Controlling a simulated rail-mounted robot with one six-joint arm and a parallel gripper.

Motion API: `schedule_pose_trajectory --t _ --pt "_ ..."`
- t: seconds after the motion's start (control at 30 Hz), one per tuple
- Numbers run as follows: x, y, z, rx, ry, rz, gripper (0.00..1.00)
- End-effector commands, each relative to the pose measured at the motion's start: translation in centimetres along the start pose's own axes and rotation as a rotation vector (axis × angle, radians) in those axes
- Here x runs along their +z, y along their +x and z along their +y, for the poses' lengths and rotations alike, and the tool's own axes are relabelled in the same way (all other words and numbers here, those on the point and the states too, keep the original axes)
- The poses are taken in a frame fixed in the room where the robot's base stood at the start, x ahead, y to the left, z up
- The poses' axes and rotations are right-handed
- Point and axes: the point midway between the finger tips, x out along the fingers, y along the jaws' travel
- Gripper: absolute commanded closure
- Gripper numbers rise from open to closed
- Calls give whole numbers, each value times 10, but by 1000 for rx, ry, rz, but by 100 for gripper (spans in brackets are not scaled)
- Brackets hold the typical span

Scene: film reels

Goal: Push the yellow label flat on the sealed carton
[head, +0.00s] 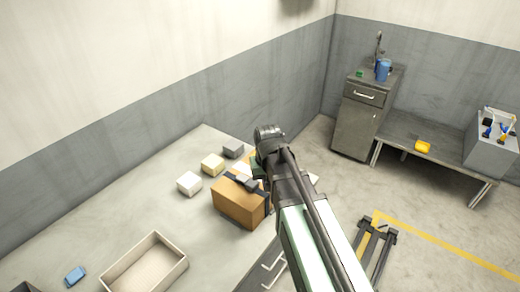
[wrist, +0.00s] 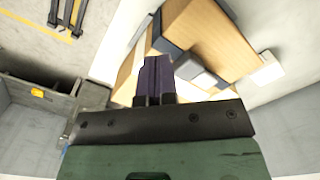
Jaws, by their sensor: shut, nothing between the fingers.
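The brown sealed carton (head: 238,205) stands on the grey worktop with dark tape across it. In the wrist view the carton (wrist: 208,38) fills the upper middle, with a dark band and a small pale grey block-like shape near it. My gripper (wrist: 155,65) is shut and empty, its dark fingers side by side and pointing toward the carton. In the head view my wrist hangs over the carton's back right and hides part of its top. I cannot make out the yellow label for certain, nor whether the fingertips touch the carton.
Small white (head: 189,183), cream (head: 212,164) and grey (head: 233,150) blocks sit behind the carton. An open beige tray (head: 145,265) and a blue item (head: 75,275) lie at the front left. A cabinet (head: 362,120) and low bench (head: 425,150) stand at right.

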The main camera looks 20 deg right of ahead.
Motion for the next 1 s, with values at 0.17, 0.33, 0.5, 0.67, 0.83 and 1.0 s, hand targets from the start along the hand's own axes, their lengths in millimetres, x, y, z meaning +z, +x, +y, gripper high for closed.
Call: schedule_pose_trajectory --t 0.17,0.33,0.5,0.67,0.83,1.0 --pt "-98 -17 15 -9 96 -20 100" --pt "-179 -26 29 -15 207 -44 100" --pt "-232 -27 35 -18 303 -68 100" --pt "-242 -27 34 -18 387 -87 100" --pt "-240 -27 34 -17 401 -87 100" --pt "-240 -26 34 -17 400 -87 100"
